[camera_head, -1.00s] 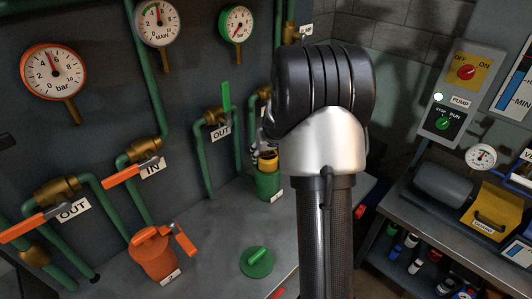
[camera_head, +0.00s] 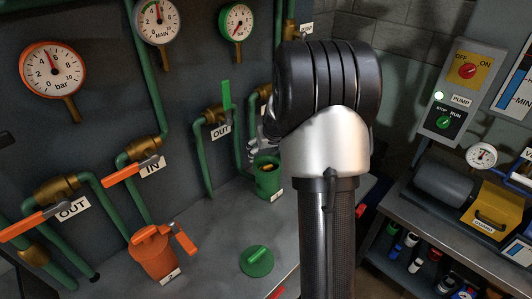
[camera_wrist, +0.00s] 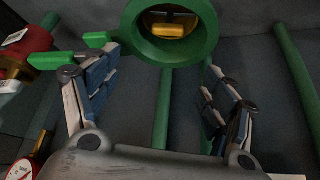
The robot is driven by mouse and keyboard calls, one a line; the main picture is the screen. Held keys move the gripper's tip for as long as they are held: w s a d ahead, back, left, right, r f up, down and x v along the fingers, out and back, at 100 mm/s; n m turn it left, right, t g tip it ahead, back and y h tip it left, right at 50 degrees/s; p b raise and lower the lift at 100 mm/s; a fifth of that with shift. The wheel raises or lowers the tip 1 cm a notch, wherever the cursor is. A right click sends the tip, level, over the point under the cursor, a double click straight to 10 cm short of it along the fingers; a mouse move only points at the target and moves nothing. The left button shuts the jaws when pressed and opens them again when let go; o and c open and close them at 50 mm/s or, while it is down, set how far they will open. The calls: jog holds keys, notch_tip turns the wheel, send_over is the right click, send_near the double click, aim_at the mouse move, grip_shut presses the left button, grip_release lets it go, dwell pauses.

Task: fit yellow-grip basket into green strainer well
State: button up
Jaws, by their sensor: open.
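The green strainer well (camera_head: 268,184) stands on the bench at the back, partly beside my arm. The yellow-grip basket (camera_head: 266,167) is down inside it, with only the yellow grip showing within the rim. In the wrist view the well's green rim (camera_wrist: 137,45) is at the top, and the yellow grip (camera_wrist: 172,29) lies inside the ring. Whether the basket is fully seated cannot be told. My gripper (camera_wrist: 162,62) is open and empty, its fingers spread below the ring in the picture, apart from the grip. In the head view it is mostly hidden behind my arm.
A green lid (camera_head: 257,262) lies on the bench in front of the well. An orange strainer (camera_head: 154,256) stands to the left. Green pipes (camera_head: 205,165) with a valve handle (camera_head: 226,95) run up the wall close to the well. A pump shelf is at right.

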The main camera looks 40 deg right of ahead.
jog(key=v, duration=1)
jog(key=shift+s+r, duration=0.25)
jog(key=shift+r, duration=0.05)
jog(key=shift+a, duration=0.2)
jog(key=s+a+r+n+y, duration=0.1)
jog(key=s+a+r, duration=0.25)
jog(key=a, duration=0.55)
jog(key=s+a+r+n, duration=0.2)
jog(key=s+a+r, duration=0.15)
jog(key=a, duration=0.55)
jog(key=s+a+f+n, duration=0.1)
jog(key=s+a, duration=0.4)
jog(key=s, duration=0.3)
jog(key=s+a+f+n+y, duration=0.1)
jog(key=s+a+f, duration=0.1)
jog(key=s+a, duration=0.4)
jog(key=s, duration=0.2)
jog(key=shift+s+a+g, duration=0.25)
jog(key=shift+s+g, duration=0.15)
